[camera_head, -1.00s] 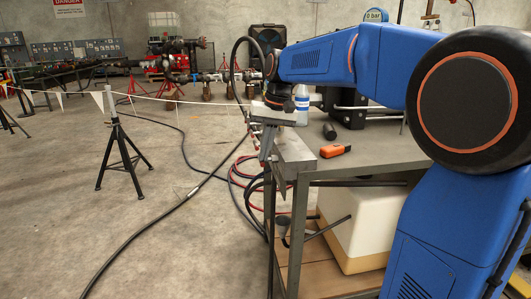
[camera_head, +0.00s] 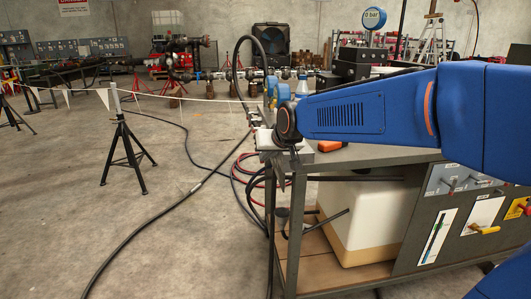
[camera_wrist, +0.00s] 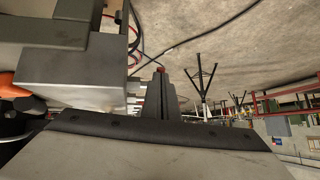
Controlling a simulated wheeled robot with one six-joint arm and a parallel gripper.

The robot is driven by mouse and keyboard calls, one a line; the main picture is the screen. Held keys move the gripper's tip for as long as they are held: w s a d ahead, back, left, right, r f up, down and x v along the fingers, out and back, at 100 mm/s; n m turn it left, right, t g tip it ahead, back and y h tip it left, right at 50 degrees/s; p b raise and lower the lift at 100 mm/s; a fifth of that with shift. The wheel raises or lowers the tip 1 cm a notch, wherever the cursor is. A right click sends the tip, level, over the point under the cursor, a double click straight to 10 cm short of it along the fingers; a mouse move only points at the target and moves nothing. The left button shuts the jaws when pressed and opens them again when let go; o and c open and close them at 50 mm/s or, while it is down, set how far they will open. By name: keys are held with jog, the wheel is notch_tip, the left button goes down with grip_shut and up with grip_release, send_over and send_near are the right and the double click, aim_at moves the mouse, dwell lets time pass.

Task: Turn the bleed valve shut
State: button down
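Valve handles show on the front panel (camera_head: 437,235) of the bench at right in the head view. I cannot tell which is the bleed valve. My gripper (camera_wrist: 160,96) shows in the wrist view as narrow grey fingers, seemingly close together, with nothing clearly held. In the head view my arm's end is at the bench's left corner, well left of the levers, and hides most of the gripper.
The bench top (camera_head: 375,155) carries an orange tool (camera_head: 329,146) and a white bottle (camera_head: 305,85). A pale container (camera_head: 360,220) is on the shelf below. Hoses (camera_head: 247,180) hang beside the bench's left leg. A black stand (camera_head: 125,150) is on the open floor at left.

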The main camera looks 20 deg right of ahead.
jog(key=shift+f+t, duration=0.6)
jog(key=shift+f, duration=1.05)
jog(key=shift+w+f, duration=0.1)
